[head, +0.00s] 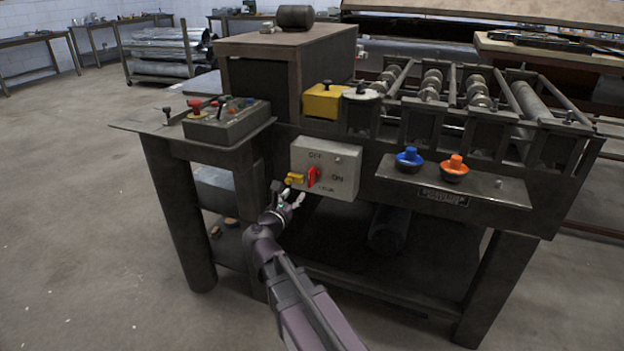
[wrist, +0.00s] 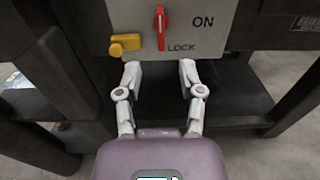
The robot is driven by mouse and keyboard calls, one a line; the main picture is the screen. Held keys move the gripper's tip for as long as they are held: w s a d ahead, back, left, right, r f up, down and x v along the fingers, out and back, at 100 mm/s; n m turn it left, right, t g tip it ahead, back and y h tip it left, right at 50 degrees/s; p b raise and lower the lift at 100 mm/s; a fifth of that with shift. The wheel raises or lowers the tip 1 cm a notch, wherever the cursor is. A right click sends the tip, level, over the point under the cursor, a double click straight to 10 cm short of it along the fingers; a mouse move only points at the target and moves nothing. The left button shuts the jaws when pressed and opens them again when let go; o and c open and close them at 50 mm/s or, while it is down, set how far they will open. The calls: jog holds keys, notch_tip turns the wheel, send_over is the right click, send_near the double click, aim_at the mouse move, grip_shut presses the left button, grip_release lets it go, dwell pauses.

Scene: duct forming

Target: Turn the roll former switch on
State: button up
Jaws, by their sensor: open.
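The roll former (head: 440,190) is a dark metal machine with rollers on top. A light grey switch box (head: 338,160) is on its front, marked OFF, ON and LOCK. Its red switch handle (head: 312,176) stands roughly upright; in the wrist view the red handle (wrist: 160,26) points up and ON is to its right. A yellow piece (head: 294,179) sticks out at the box's lower left. My gripper (head: 287,196) is just below and in front of the box. In the wrist view my gripper (wrist: 160,75) is open and empty, with its fingertips below the handle, apart from it.
A blue knob (head: 408,158) and an orange knob (head: 454,169) sit on a ledge to the right. A control box (head: 222,122) with levers stands on the left shelf. Machine legs flank the space below the switch box. The floor at left is clear.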

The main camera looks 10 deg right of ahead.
aim_at(309, 177)
jog(key=shift+w, duration=0.1)
dwell(0.3)
jog(key=x, duration=1.3)
jog(key=shift+w+d, duration=0.25)
jog(key=shift+s, duration=0.1)
grip_shut()
